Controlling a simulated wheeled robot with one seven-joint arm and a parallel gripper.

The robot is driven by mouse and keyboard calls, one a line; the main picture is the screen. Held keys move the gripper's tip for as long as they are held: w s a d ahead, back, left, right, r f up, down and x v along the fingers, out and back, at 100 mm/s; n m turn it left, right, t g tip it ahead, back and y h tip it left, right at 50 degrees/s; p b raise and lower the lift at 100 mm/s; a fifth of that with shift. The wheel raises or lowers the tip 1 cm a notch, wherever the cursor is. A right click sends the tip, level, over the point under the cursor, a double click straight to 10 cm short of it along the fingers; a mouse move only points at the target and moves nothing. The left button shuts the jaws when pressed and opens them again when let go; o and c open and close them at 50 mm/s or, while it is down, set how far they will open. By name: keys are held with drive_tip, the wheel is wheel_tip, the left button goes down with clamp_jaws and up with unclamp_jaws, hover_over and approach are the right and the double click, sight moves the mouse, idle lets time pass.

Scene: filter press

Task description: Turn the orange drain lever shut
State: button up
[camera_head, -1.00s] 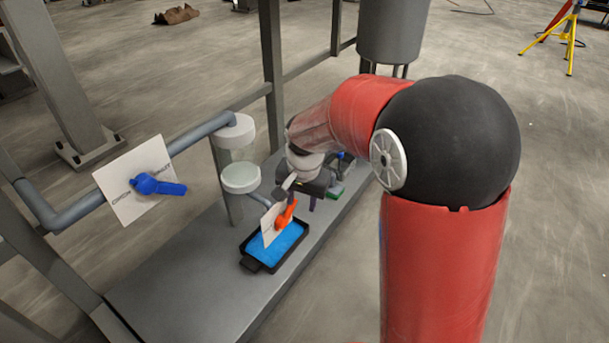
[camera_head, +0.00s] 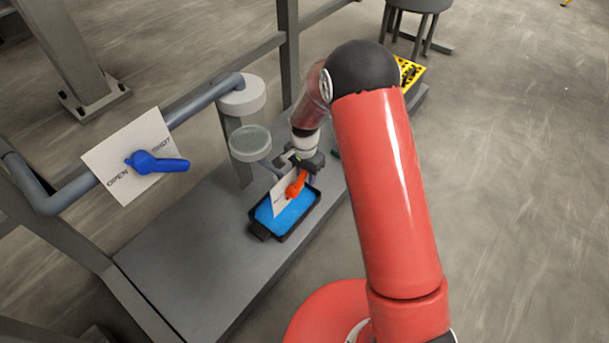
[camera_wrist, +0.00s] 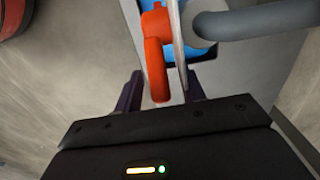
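The orange drain lever (camera_head: 296,185) sits in front of a white label plate (camera_head: 281,197), above a black tray of blue liquid. In the wrist view the lever (camera_wrist: 156,68) points toward my gripper's body, with the plate (camera_wrist: 177,50) seen edge-on beside it. My gripper (camera_wrist: 163,80) is open, its two dark fingers apart, one on each side of the lever and plate. Gaps show between fingers and lever, so I see no grip. In the head view my gripper (camera_head: 302,166) is just behind and above the lever, partly hiding the plate's upper edge.
The black tray (camera_head: 261,230) rests on a grey platform (camera_head: 190,255). A blue lever (camera_head: 155,163) on an OPEN/SHUT plate is at left on a grey pipe.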

drive_tip(key=shift+f, duration=0.4)
clamp_jaws()
